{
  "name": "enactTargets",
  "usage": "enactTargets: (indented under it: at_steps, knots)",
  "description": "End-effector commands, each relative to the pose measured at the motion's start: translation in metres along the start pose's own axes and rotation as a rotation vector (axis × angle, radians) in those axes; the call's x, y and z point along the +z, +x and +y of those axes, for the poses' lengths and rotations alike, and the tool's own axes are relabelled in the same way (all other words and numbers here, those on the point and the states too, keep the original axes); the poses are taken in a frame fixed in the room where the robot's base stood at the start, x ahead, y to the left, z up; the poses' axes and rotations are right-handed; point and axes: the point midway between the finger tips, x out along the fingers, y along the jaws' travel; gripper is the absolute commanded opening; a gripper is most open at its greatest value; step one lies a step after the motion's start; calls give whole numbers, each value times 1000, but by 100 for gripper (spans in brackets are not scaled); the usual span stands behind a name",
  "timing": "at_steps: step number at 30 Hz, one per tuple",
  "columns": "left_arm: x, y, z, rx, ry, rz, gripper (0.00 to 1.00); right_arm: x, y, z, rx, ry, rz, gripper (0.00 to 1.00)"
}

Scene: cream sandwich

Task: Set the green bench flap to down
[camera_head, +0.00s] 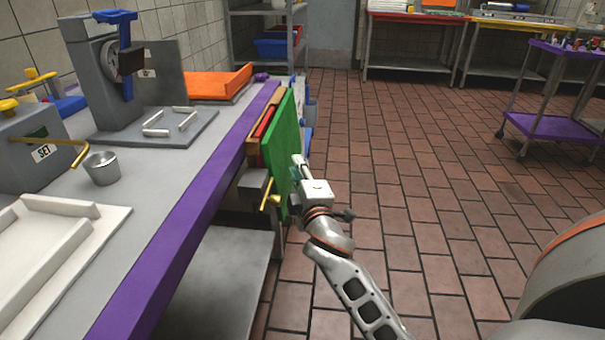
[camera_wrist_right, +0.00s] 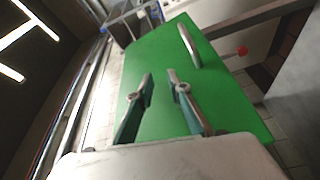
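The green bench flap (camera_head: 283,140) hangs down, near vertical, along the aisle side of the purple-edged bench. In the right wrist view the green flap (camera_wrist_right: 205,95) fills the middle, with a curved metal handle (camera_wrist_right: 189,47) on its face. My right gripper (camera_head: 298,172) is beside the flap's aisle-side face. In the right wrist view its two fingers (camera_wrist_right: 158,82) are apart with nothing between them, and the handle lies beyond the tips. Whether they touch the flap, I cannot tell. My left gripper is not in view.
The bench (camera_head: 175,195) carries a metal cup (camera_head: 102,168), a white tray (camera_head: 85,208), a grey stand with a blue lever (camera_head: 122,50) and an orange tray (camera_head: 217,83). A brass lever (camera_head: 270,202) sticks out near the flap. The tiled aisle to the right is clear.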

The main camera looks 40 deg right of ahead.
Motion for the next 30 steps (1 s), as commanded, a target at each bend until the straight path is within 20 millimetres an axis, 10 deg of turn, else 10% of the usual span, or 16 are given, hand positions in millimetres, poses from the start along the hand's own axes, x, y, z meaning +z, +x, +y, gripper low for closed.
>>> enactTargets:
  at_steps: [23,30]
  knots:
    - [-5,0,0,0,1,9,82,7,-5,-15,-20,-18,-12,15]
    - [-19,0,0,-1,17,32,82,6,-15,-19,-57,50,11,0]
